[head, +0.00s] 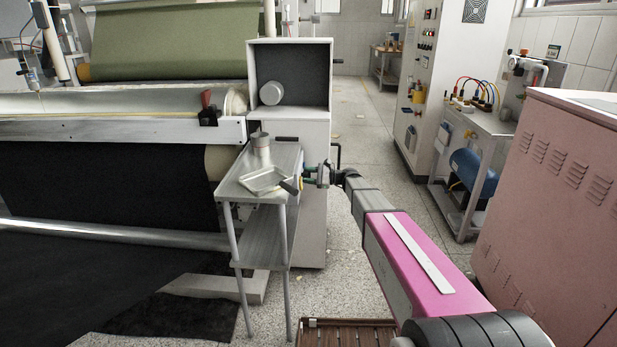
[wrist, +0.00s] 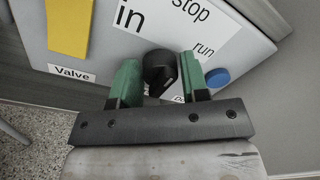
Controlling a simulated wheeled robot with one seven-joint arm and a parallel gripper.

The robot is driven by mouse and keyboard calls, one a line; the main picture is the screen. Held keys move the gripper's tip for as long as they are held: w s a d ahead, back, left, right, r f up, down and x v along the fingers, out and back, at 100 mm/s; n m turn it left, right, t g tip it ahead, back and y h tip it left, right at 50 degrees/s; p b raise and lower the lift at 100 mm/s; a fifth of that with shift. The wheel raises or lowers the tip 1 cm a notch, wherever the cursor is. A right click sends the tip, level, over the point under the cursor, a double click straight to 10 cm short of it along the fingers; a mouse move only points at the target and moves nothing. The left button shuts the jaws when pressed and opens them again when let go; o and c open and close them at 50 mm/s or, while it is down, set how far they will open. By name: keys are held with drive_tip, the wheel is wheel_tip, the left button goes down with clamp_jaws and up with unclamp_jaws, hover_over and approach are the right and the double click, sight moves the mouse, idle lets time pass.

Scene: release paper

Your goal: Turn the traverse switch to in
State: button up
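The switch is a round black knob (wrist: 158,68) on a pale panel (wrist: 60,45) in the wrist view. In the head view, my gripper (head: 308,172) is at the side of the grey cabinet (head: 313,235); the knob is hidden there.
A blue button (wrist: 217,77) sits right of the knob, a "Valve" label (wrist: 72,73) and yellow plate (wrist: 69,28) left. In the head view, a small metal table (head: 285,160) with a tray (head: 264,180) and cup (head: 260,150) stands beside my gripper. Free floor (head: 365,120) lies behind.

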drive_tip(key=c, duration=0.4)
drive_tip(key=shift+c, duration=0.2)
